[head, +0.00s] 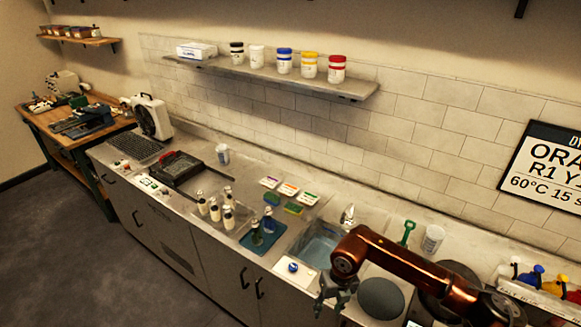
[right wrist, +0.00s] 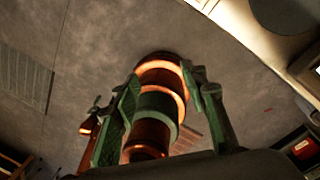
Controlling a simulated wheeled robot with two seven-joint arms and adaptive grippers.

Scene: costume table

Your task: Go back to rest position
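My right arm (head: 395,262) comes in from the right in the head view, over the front of the counter. Its gripper (head: 332,303) hangs at the counter's front edge, by the sink and a small white tray (head: 296,271) with a blue-topped item. In the right wrist view the green fingers of this gripper (right wrist: 158,85) stand apart. A copper-coloured link of my own shows between and beyond them, with grey floor behind. I see no task object held. My left gripper does not show in either view.
The counter holds a sink (head: 318,243), a blue tray (head: 266,258) with bottles, a black-framed tray (head: 178,166), a fan (head: 152,117) and a white cup (head: 433,239). A shelf (head: 275,78) with jars hangs above. Floor (head: 70,240) at left is clear.

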